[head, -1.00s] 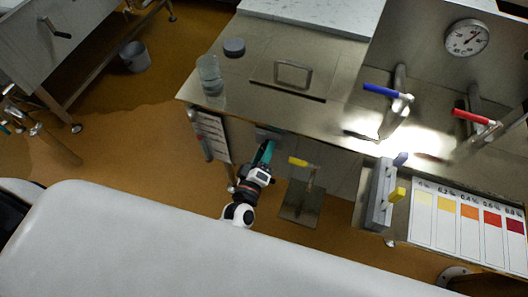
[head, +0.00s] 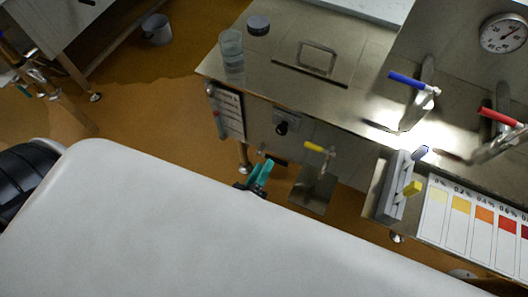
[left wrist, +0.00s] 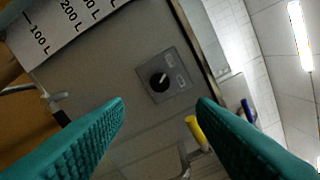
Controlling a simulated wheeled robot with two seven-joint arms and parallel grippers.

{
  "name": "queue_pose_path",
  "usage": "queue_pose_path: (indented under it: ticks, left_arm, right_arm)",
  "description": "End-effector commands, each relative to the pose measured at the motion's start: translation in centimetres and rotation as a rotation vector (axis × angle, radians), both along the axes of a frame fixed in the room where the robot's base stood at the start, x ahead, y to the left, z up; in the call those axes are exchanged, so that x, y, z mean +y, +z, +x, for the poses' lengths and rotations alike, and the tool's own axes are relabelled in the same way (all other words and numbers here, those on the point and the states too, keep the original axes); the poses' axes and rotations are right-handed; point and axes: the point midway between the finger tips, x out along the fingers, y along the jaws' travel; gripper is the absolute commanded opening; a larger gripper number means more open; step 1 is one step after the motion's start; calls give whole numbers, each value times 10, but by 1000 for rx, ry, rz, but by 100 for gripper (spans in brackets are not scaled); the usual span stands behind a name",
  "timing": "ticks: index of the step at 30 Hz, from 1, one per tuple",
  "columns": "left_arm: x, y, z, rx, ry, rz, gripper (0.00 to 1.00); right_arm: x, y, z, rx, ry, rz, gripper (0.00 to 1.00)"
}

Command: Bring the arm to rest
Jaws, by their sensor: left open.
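My left gripper (head: 262,174) shows in the head view just past the far edge of my white body, low in front of the steel bench. Its teal fingers are apart and empty; most of the arm is hidden behind my body. In the left wrist view the two teal fingers (left wrist: 163,125) stand wide apart with nothing between them. Beyond them is a control panel with a black knob (left wrist: 159,82), which also shows in the head view (head: 282,128).
The steel bench (head: 270,85) carries a clear beaker (head: 232,45), a dark round lid (head: 258,25), and blue (head: 407,80) and red (head: 499,117) tap handles. A yellow-handled tap (head: 314,147) juts from its front. A grey rack (head: 394,187) stands by a colour chart (head: 470,220). Orange floor lies left.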

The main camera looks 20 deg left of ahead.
Motion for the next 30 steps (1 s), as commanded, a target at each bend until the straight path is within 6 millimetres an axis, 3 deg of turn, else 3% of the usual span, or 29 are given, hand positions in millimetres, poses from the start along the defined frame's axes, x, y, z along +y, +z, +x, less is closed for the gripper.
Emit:
queue_pose_path:
  ticks: [14, 17, 20, 23, 27, 30]
  left_arm:
    - [0, -1, 0, 2, -1, 2, 52]
    - [-1, -14, -1, 37, -21, 42, 52]
    - [-4, -53, -7, 141, -88, 165, 52]
    - [-2, -116, -25, 315, -200, 352, 52]
    - [18, -208, -75, 603, -396, 626, 52]
    - [40, -259, -124, 806, -545, 788, 52]
  right_arm:
    - [0, 0, 0, 0, 0, 0, 38]
    - [0, 3, 0, 0, 0, 0, 38]
    - [0, 9, 0, 0, 0, 0, 38]
    - [0, 18, 0, 0, 0, 0, 38]
    - [0, 30, 0, 0, -1, -1, 38]
    - [-1, 37, 0, 0, -1, -1, 38]
